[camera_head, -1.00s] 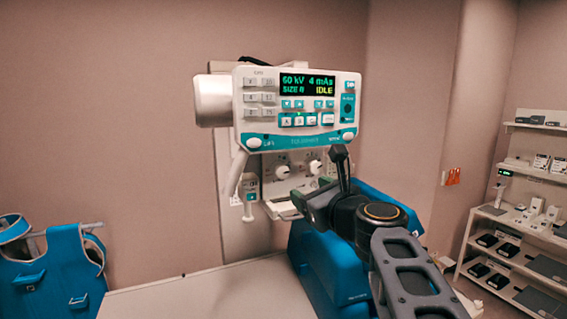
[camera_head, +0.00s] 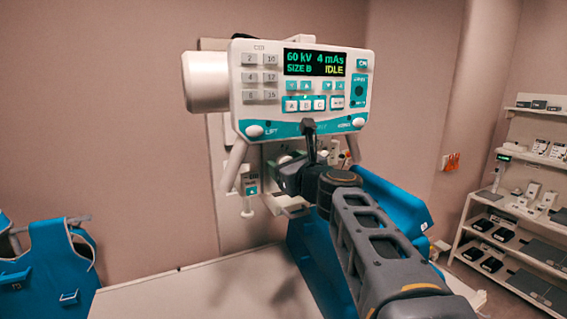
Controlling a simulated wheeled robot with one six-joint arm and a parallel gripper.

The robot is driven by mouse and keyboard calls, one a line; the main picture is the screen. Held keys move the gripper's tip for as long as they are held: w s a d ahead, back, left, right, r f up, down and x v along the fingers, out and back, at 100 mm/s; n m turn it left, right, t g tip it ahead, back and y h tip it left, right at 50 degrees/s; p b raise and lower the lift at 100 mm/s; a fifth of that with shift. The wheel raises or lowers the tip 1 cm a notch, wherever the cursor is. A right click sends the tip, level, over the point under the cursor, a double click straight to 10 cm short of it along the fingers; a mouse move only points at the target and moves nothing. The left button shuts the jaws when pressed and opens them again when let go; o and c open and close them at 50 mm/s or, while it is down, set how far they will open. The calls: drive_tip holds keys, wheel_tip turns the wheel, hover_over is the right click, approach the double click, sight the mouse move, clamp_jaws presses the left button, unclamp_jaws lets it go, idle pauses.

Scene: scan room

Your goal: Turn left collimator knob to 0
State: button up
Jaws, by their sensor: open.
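The x-ray head's control panel (camera_head: 300,90) hangs at the middle and reads 60 kV, 4 mAs, SIZE B, IDLE. Below it is the collimator face (camera_head: 268,154), mostly hidden by my arm. The pale left collimator knob (camera_head: 285,159) shows only in part, just above and behind my gripper. Its pointer and scale cannot be read. My gripper (camera_head: 298,152) is open, with one dark finger upright in front of the panel's lower edge and the other lower left. It appears right in front of the left knob; contact cannot be told.
Pale handles hang on both sides below the panel, the left one (camera_head: 235,165) in clear view. A blue padded piece (camera_head: 390,200) lies behind my arm above the pale table (camera_head: 200,292). A blue apron (camera_head: 50,265) hangs at left; shelves (camera_head: 520,215) stand at right.

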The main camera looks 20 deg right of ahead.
drive_tip(key=shift+d, duration=0.1)
drive_tip(key=shift+c, duration=0.4)
drive_tip(key=c, duration=0.8)
drive_tip(key=shift+c, duration=0.2)
